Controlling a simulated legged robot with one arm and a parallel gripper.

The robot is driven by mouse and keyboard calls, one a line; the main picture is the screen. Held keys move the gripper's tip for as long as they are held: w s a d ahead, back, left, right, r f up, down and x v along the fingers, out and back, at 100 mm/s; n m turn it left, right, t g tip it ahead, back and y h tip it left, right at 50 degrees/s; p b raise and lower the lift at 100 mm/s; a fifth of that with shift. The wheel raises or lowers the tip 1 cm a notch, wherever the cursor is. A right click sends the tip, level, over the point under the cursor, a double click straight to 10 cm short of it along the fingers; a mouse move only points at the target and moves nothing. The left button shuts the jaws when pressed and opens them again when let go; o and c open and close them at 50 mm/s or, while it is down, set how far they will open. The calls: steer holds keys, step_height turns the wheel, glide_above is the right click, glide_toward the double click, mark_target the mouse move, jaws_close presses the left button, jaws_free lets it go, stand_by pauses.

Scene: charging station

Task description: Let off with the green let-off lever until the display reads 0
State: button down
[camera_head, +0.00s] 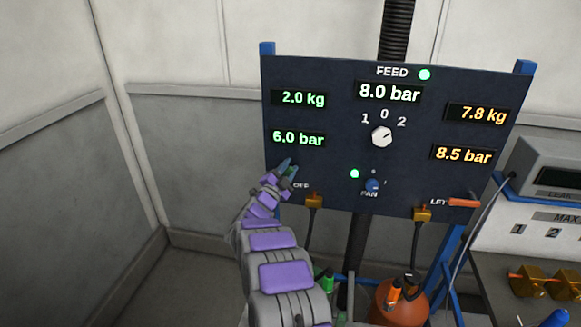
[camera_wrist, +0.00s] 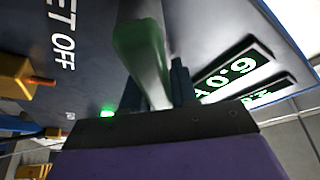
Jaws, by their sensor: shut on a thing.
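The green let-off lever (camera_wrist: 145,60) shows large in the wrist view, between the fingers of my gripper. My gripper (camera_head: 286,167) is shut on it at the lower left of the dark panel (camera_head: 330,168). In the head view the fingers mostly hide the lever, and only part of the label beside it shows. The green pressure display (camera_head: 298,139) above my gripper reads 6.0 bar. The green weight display (camera_head: 303,98) above that reads 2.0 kg. Both green displays appear rotated in the wrist view, the pressure one (camera_wrist: 232,68) nearest the lever.
An orange lever (camera_head: 464,203) sits at the panel's lower right, below orange displays reading 7.8 kg and 8.5 bar. The white selector knob (camera_head: 382,136), blue fan knob (camera_head: 372,186) and FEED display (camera_head: 389,93), reading 8.0 bar, are in the middle. An orange-brown bottle (camera_head: 398,304) stands below.

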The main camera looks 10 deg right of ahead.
mark_target(280, 153)
steer(key=n+t+p, duration=0.1)
steer(key=n, duration=0.1)
steer(key=a+r+n+t+y+p, duration=0.1)
steer(key=n+p, duration=0.1)
steer(key=n, duration=0.1)
steer(key=a+n+y+p, duration=0.1)
steer(key=n, duration=0.1)
steer(key=shift+w+a+r+n+t+p, duration=0.2)
steer(key=shift+w+r+n+t+p, duration=0.1)
steer(key=shift+w+r+t, duration=0.1)
steer(key=n+y+p, duration=0.1)
steer(key=a+n+t, duration=0.1)
steer(key=n, duration=0.1)
steer(key=shift+w+a+r+y+p, duration=0.1)
steer(key=shift+w+r+y+p, duration=0.1)
steer(key=shift+y+p, duration=0.2)
steer(key=shift+w+a+f+n+t+y+p, duration=0.1)
steer(key=shift+a+n+t+y+p, duration=0.2)
steer(key=shift+n, duration=0.6)
steer(key=shift+w+a+n+t+y+p, duration=0.1)
steer(key=shift+a+n+y+p, duration=0.3)
steer(key=shift+n, duration=0.5)
steer(key=c, duration=1)
jaws_free()
steer(key=shift+a, duration=0.15)
steer(key=shift+o, duration=0.2)
steer(key=shift+s, duration=0.1)
